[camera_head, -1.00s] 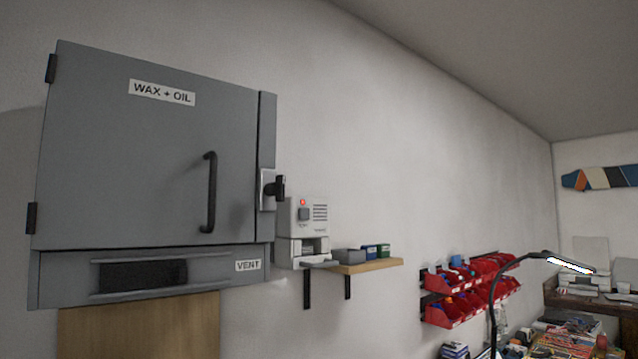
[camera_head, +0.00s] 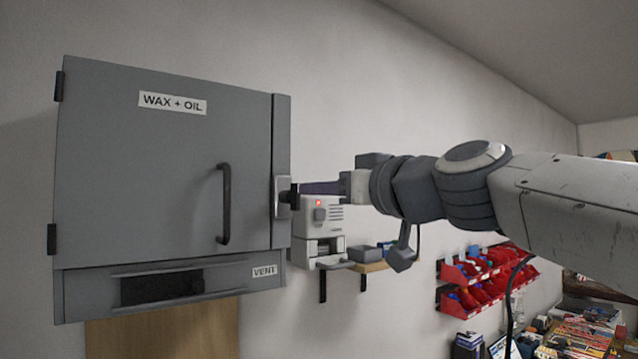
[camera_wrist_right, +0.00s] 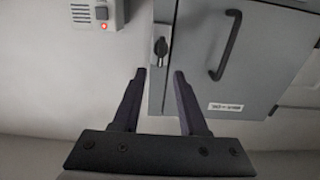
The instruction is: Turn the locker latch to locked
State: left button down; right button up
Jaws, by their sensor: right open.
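The grey locker (camera_head: 150,170) labelled "WAX + OIL" hangs on the wall at left, its door closed against the frame. Its latch (camera_head: 284,198) is a black knob on a light plate at the door's right edge. In the right wrist view the latch (camera_wrist_right: 161,47) lies just beyond the fingertips, between their lines. My right gripper (camera_head: 304,188) comes in from the right with its tips close to the knob. In the wrist view the right gripper (camera_wrist_right: 160,74) is open, with nothing between its dark fingers. I cannot tell whether a finger touches the knob. My left gripper is not in view.
A black door handle (camera_head: 224,203) stands out left of the latch. A white box with a red light (camera_head: 322,218) is on the wall just right of the locker. Below my right arm are a small wooden shelf (camera_head: 372,267) and red bins (camera_head: 485,275).

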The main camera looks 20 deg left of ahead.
aim_at(296, 190)
jog(key=p+x, duration=0.3)
jog(key=x, duration=0.5)
jog(key=shift+w+a, duration=0.1)
jog(key=shift+a, duration=0.1)
grip_shut()
